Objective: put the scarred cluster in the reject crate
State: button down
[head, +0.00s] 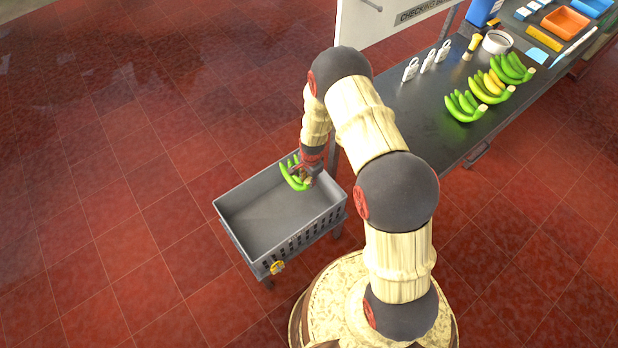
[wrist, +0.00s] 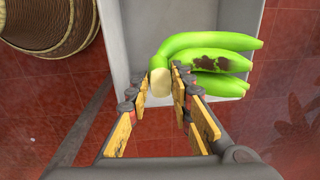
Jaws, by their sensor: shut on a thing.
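The scarred cluster (wrist: 205,60) is a hand of green bananas with a dark brown scar across the fruit; it also shows in the head view (head: 293,181). My gripper (head: 309,176) is shut on its pale cut stem, with the fingers on either side of the stem in the wrist view (wrist: 160,80). The grey reject crate (head: 228,228) is empty inside where I can see it. The cluster hangs over the crate's far right end in the head view. In the wrist view the crate (wrist: 128,35) lies behind the cluster. The exact height above its floor is unclear.
The crate stands on legs, with a yellow badge (head: 277,267) on its front. A dark table (head: 405,112) to the right holds several banana clusters (head: 488,88), white tags (head: 427,62) and a grey bowl (head: 497,42). A white sign board (head: 385,25) stands behind. Red floor is clear at left.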

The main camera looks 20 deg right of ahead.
notch_tip(320, 180, down, 25)
jog(key=b, duration=1.7)
jog(key=shift+w+r, duration=0.15)
jog(key=shift+f+b, duration=0.3)
jog(key=shift+f, duration=0.15)
dwell(0.5)
jog(key=c, duration=1.6)
grip_release()
jog(key=shift+c, duration=0.2)
jog(key=shift+o, duration=0.7)
jog(key=shift+s, duration=0.25)
jog(key=r+p, duration=0.4)
jog(key=r, duration=0.5)
jog(key=r+p, duration=0.4)
jog(key=r, duration=0.6)
jog(key=r+p, duration=0.4)
jog(key=r, duration=0.6)
jog(key=shift+s+d, duration=0.1)
jog(key=shift+s, duration=0.2)
